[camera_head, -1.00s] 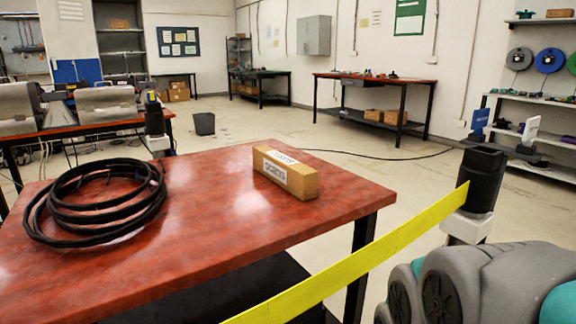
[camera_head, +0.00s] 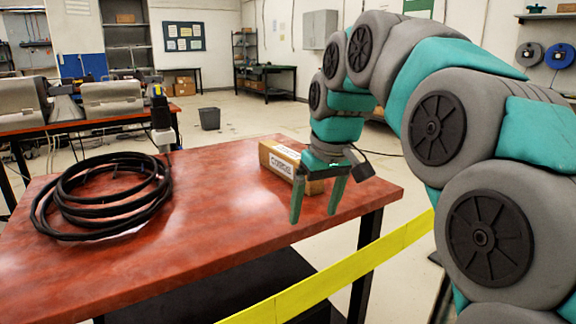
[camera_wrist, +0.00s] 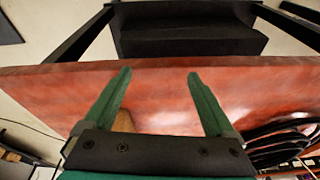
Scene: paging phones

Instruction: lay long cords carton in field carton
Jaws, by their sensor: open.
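A long brown carton (camera_head: 283,160) with white labels lies on the red table. Its label print is too blurred to read surely. My gripper (camera_head: 314,215) is open and empty, fingers pointing down, just in front of the carton and hiding its right end. In the wrist view my gripper (camera_wrist: 159,73) points toward the table's front edge. A brown patch beside the left finger, likely the carton (camera_wrist: 123,122), shows there mostly hidden by the gripper. I cannot pick out a field carton in either view.
A black cable coil (camera_head: 105,195) lies on the left of the red table (camera_head: 225,225). A yellow barrier tape (camera_head: 350,268) runs in front of the table's right corner. A waste bin (camera_head: 210,118) stands on the floor behind.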

